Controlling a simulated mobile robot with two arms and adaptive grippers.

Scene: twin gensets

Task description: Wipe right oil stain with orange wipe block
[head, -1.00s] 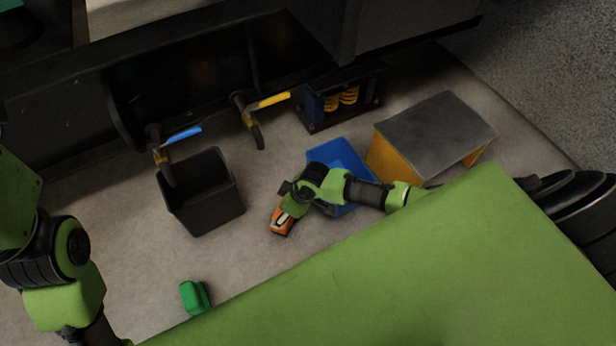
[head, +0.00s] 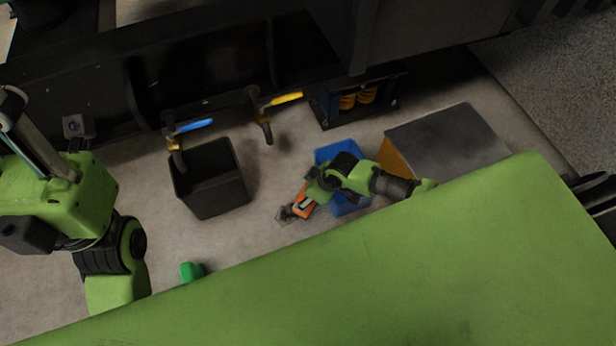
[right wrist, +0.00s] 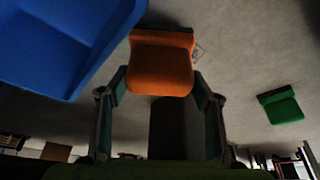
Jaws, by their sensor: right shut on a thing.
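My right gripper (head: 309,196) is shut on the orange wipe block (head: 304,206), just left of the blue bin. In the right wrist view the orange block (right wrist: 160,68) sits between the two fingers, its dark edge facing away. A dark smudge, the oil stain (head: 285,214), shows on the floor with a thin outline, just left of and below the block. Part of an outline (right wrist: 199,51) shows beside the block in the wrist view. I cannot tell whether the block touches the floor. My left arm is at the left; its gripper does not show.
A black bin (head: 212,190) stands left of the block, and the blue bin (head: 340,152) right of it. A grey-topped box (head: 445,140) is further right. A green block (head: 191,271) lies on the floor. Blue (head: 195,125) and yellow (head: 285,98) valve handles stick out above.

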